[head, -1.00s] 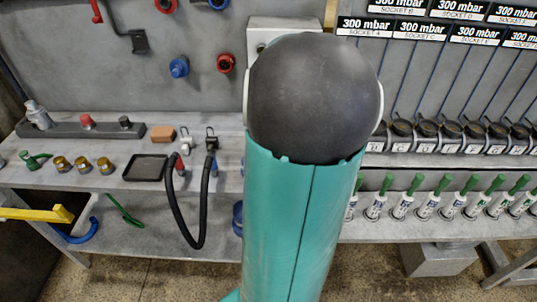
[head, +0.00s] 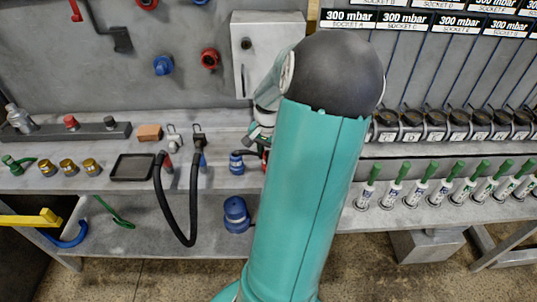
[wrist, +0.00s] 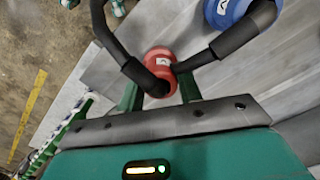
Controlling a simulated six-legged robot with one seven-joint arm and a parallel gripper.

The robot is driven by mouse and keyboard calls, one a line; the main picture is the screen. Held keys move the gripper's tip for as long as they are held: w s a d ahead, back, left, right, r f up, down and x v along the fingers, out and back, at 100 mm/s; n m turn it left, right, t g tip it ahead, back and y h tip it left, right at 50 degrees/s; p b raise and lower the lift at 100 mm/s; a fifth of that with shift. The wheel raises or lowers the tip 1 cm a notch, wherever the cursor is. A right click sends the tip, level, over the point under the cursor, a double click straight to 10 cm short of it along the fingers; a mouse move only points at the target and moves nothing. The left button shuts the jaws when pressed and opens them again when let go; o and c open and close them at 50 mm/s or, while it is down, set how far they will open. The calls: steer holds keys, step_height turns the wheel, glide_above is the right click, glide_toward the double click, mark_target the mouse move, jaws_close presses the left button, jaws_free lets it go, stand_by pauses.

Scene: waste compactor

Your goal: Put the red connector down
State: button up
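The red connector (wrist: 160,62) is between the black fingertips of my gripper (wrist: 161,78) in the wrist view, and the fingers press on it from both sides. In the head view only a sliver of the red connector (head: 265,158) shows at the left edge of my arm, beside the blue connector (head: 237,162) on the bench. The blue connector also shows in the wrist view (wrist: 228,10), close to the right finger. My arm hides most of the gripper in the head view. I cannot tell whether the red connector touches the bench top.
The grey bench (head: 90,184) holds a black tray (head: 132,167), a black hose (head: 176,228) and brass fittings (head: 68,167) to the left. A large blue fitting (head: 236,214) is on the lower shelf. A white box (head: 262,50) is on the wall behind my arm.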

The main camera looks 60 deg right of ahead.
steer(key=o, duration=0.3)
steer(key=shift+o, duration=0.2)
step_height(320, 180, up, 12)
steer(key=shift+r, duration=0.1)
stand_by(0.9)
